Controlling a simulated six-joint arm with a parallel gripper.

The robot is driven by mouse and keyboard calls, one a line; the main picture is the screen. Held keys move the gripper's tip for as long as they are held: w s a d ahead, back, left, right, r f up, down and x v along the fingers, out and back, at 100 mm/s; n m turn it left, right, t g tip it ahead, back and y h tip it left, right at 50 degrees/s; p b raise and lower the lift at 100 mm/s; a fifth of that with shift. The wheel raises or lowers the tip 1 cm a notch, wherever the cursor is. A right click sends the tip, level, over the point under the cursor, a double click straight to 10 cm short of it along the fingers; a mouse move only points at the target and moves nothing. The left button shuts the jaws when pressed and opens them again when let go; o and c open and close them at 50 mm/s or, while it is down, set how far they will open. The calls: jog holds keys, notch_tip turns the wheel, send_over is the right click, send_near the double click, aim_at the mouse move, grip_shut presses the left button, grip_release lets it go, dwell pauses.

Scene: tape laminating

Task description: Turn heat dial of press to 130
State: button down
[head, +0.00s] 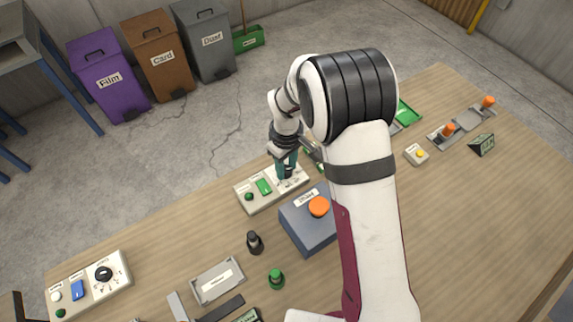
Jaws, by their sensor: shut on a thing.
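A pale control panel (252,206) stands at the middle of the bench, with a green round button (249,196) and a green rocker switch (264,186). My gripper (286,172) points down at the right part of this panel. Its teal fingers are shut on a small dark dial there, mostly hidden between them. The dial's pointer and scale numbers are too small and covered to read. A second pale panel (84,299) at the lower left has a black dial (104,274), a blue switch (78,290) and a white button (56,296).
A blue-grey box with an orange button (319,206) stands close in front of the middle panel. A black knobbed piece (254,243), a green one (276,279) and a grey tray (217,281) lie nearer. My arm covers the bench's centre right.

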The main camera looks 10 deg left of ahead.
jog(key=m, duration=0.4)
jog(key=shift+m, duration=2.3)
jog(key=c, duration=0.5)
grip_release()
